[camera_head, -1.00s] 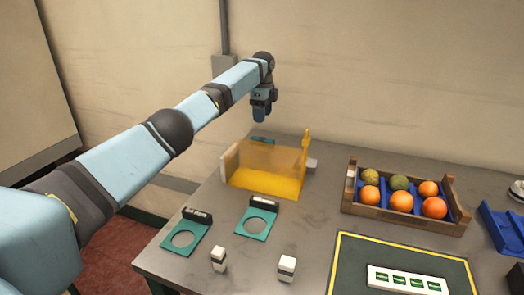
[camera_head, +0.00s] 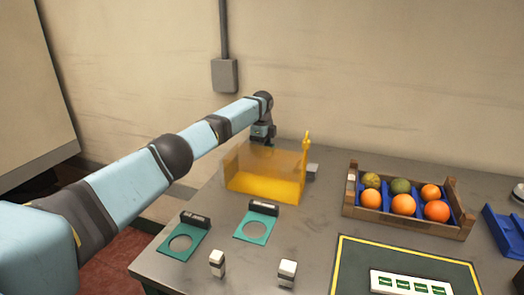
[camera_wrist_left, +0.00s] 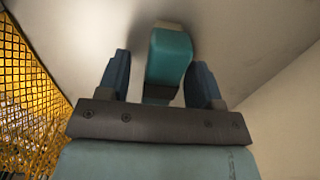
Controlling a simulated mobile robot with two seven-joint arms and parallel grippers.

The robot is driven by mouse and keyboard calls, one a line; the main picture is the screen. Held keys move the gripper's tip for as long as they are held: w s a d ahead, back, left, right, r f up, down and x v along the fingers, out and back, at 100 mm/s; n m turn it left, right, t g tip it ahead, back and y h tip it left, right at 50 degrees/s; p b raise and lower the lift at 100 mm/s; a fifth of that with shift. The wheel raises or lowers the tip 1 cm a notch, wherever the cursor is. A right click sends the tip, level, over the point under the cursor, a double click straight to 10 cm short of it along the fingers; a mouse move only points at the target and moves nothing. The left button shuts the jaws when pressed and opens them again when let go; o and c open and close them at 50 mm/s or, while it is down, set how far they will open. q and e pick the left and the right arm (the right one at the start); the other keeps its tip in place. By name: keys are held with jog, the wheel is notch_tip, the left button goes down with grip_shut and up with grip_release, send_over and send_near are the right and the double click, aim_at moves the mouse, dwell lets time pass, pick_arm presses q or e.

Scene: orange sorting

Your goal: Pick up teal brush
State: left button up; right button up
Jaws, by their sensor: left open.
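The teal brush (camera_wrist_left: 169,58) shows in the left wrist view, between the two blue fingers of my left gripper (camera_wrist_left: 160,78). The fingers are open, with a gap visible on each side of it. In the head view my left gripper (camera_head: 263,142) is low behind the amber see-through bin (camera_head: 265,185), at the table's back edge. The brush cannot be made out there, hidden by the gripper and the bin. My right gripper is in neither view.
A yellow mesh wall (camera_wrist_left: 25,95) stands close on the left in the wrist view. A wooden crate (camera_head: 400,222) of oranges and other fruit is to the right. Two teal ring plates (camera_head: 254,228) and two small white-and-dark blocks (camera_head: 287,273) lie in front.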

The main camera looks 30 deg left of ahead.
pick_arm(q)
jog(key=c, duration=1)
jog(key=shift+r, duration=0.1)
